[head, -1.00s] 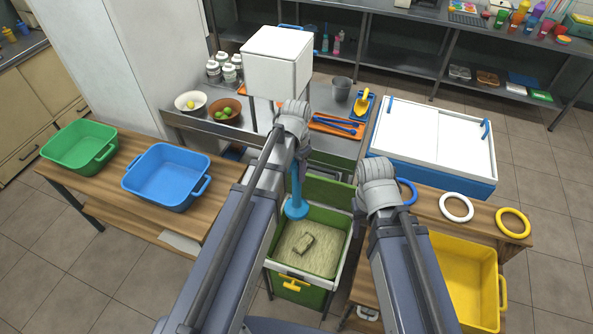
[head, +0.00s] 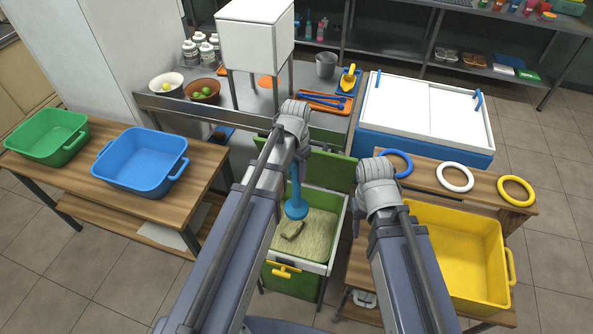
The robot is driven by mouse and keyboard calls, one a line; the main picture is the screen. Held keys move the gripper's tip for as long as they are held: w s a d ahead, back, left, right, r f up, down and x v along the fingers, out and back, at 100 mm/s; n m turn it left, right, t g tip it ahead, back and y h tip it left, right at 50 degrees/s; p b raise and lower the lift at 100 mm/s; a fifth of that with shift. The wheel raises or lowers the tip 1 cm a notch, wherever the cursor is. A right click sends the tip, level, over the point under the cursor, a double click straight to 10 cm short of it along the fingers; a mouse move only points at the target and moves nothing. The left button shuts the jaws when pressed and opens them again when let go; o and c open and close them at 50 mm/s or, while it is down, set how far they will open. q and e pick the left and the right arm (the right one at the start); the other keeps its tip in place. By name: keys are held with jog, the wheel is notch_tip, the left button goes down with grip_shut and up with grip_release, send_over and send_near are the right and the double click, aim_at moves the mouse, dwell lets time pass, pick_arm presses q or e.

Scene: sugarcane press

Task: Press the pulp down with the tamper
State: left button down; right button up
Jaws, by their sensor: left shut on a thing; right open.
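The blue tamper (head: 297,206) hangs upright below my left gripper (head: 297,155), with its round foot over the left back part of the green pulp bin (head: 339,222). My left gripper is shut on the tamper, though my own wrist hides most of the fingers. I cannot tell whether the foot touches the pulp. My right arm ends right of the bin; its gripper is hidden behind my wrist.
A yellow bin (head: 455,245) stands at right. Blue, white (head: 455,177) and yellow rings lie on the wooden table behind it. A blue tub (head: 140,160) and green tub (head: 46,136) are on the left table. The steel counter with the white press box (head: 255,38) is behind.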

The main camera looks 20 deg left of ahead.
pick_arm(q)
jog(key=b, duration=0.7)
send_over(296, 203)
jog(key=w, duration=0.1)
jog(key=f, duration=0.9)
jog(key=shift+w+a+f, duration=0.1)
jog(key=shift+w+a, duration=0.05)
jog(key=shift+w, duration=0.05)
pick_arm(e)
send_over(351, 270)
notch_tip(351, 270, down, 9)
pick_arm(q)
jog(key=shift+n, duration=0.5)
notch_tip(351, 270, up, 4)
jog(key=n+p, duration=0.2)
jog(key=p, duration=0.1)
jog(key=shift+n+p, duration=0.3)
jog(key=shift+p, duration=0.1)
pick_arm(e)
jog(key=r, duration=0.4)
jog(key=shift+a, duration=0.2)
jog(key=shift+f, duration=0.1)
